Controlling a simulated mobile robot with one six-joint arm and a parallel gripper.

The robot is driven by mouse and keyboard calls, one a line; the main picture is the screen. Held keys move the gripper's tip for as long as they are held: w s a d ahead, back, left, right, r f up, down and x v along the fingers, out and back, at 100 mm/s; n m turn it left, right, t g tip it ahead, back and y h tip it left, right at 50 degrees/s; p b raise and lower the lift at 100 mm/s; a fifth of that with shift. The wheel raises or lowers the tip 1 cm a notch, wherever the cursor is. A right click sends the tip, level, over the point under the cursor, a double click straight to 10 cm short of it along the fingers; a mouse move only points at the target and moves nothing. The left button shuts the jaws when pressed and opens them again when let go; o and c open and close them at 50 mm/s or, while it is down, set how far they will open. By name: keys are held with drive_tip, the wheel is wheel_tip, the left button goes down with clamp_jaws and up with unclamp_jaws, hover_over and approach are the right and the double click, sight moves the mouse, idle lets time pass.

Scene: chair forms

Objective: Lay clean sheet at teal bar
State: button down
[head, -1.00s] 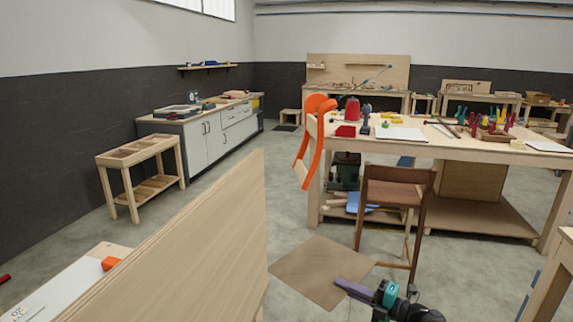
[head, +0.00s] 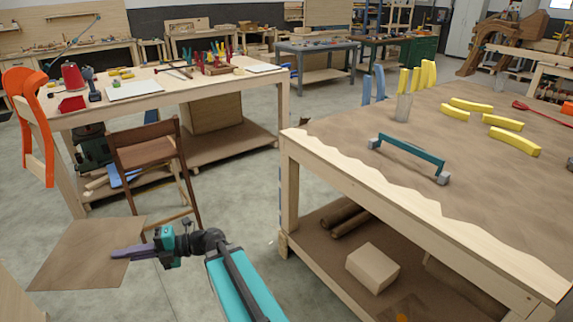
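A flat brown square sheet (head: 80,262) shows at the lower left, in front of the wooden chair. My gripper (head: 122,253) has its purple-grey fingers at the sheet's right edge and appears shut on it; the finger gap is too small to see. The teal bar (head: 408,150), with grey end blocks, lies on the near right workbench (head: 330,165), close to its front edge. The bench top has a brown covering with a wavy, ragged front edge. My gripper and the sheet are well left of this bench, apart from the bar.
Yellow curved pieces (head: 515,142) and a holder (head: 403,107) with upright yellow pieces stand behind the bar. A block (head: 372,268) lies on the lower shelf. The wooden chair (head: 150,155) and a tool-covered bench (head: 140,92) are at left. Bare floor lies between the benches.

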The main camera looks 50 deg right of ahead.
wheel_tip(320, 180, up, 12)
drive_tip(key=p, duration=1)
drive_tip(key=shift+f+p, duration=0.2)
drive_tip(key=shift+p, duration=0.1)
